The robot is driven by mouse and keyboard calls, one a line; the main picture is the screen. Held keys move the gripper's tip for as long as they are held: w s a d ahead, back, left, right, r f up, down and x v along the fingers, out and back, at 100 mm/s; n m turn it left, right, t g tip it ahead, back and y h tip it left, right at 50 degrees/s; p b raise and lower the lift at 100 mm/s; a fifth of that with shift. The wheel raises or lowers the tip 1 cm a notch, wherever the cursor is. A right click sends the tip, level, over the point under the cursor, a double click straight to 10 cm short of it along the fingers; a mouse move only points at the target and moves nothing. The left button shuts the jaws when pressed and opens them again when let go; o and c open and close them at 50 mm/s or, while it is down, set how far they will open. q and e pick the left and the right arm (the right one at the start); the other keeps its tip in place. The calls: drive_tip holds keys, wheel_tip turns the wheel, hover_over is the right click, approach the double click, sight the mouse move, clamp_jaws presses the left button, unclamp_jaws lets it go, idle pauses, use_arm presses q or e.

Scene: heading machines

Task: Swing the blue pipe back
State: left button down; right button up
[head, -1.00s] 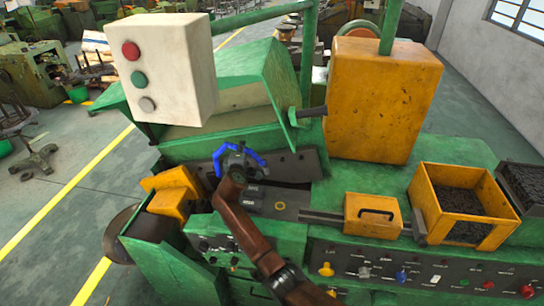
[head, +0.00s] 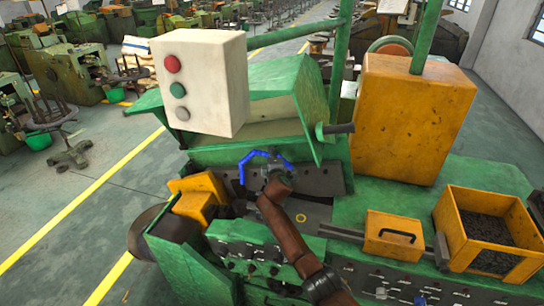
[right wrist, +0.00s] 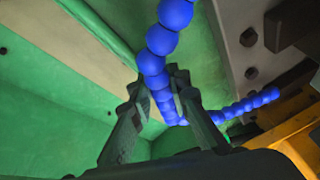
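The blue pipe (head: 246,162) is a bent string of blue beads that arches over the dark plate of the green machine. In the right wrist view the pipe (right wrist: 163,40) runs down from the top edge, between the fingers, then bends off to the right. My right gripper (head: 274,172) is at the pipe in the head view. In the right wrist view the gripper (right wrist: 159,80) has a finger on each side of the pipe, close against its beads, and looks shut on it. My left gripper is not in view.
A yellow block (head: 408,120) is at the back right. A small yellow drawer (head: 394,236) and a yellow bin (head: 466,250) of dark parts sit at the right. Green guard panels (head: 290,90) rise behind the pipe.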

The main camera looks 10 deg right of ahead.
drive_tip(key=o, duration=0.4)
drive_tip(key=shift+w, duration=0.15)
drive_tip(key=s, duration=0.4)
drive_tip(key=s+a+r, duration=0.1)
drive_tip(key=s, duration=0.3)
drive_tip(key=s+r, duration=0.1)
drive_tip(key=s, duration=0.3)
drive_tip(key=shift+a+r, duration=0.1)
drive_tip(key=shift+a, duration=0.05)
